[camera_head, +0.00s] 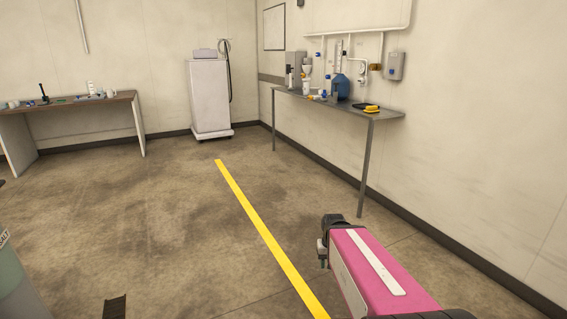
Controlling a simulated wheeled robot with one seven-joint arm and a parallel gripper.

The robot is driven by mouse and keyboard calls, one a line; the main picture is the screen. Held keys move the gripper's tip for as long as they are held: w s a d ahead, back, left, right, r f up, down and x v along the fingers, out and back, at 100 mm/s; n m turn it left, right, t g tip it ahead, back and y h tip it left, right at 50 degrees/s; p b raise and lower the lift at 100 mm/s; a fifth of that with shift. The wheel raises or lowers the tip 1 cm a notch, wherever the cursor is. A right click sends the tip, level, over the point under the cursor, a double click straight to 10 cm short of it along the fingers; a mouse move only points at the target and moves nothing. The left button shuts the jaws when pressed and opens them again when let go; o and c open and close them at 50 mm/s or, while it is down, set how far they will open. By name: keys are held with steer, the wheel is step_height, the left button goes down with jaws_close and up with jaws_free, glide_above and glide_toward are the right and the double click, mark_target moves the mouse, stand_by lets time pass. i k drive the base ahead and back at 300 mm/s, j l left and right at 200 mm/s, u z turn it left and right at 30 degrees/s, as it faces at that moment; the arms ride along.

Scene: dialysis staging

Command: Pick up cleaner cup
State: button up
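I cannot single out the cleaner cup at this distance. Small white, blue and orange items stand close together on the grey wall table (385,111) at the right back, and several small white items lie on the brown-topped table (60,103) at the left back. Any of them could be a cup. My pink arm link is at the lower right, with a black joint at its far end. A small grey part (322,252) beside that joint may be my gripper; its fingers are not clear. It is far from both tables.
A blue jug (341,86) and a yellow item (371,109) are on the wall table. A white cabinet machine (209,97) stands at the back wall. A yellow floor line (255,223) crosses open floor. A greenish container (18,280) is at the lower left edge.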

mark_target(307, 85)
steer(key=i, duration=1)
steer(key=i+z, duration=0.1)
steer(key=i, duration=0.9)
steer(key=i+j, duration=0.2)
steer(key=i, duration=0.8)
steer(key=i+j+z, duration=0.1)
steer(key=i, duration=0.85)
steer(key=i+j+z, duration=0.1)
steer(key=j, duration=0.25)
steer(key=i+j+z, duration=0.1)
steer(key=j, duration=0.3)
steer(key=i+j, duration=0.25)
steer(key=i+j+z, duration=0.15)
steer(key=j, duration=0.35)
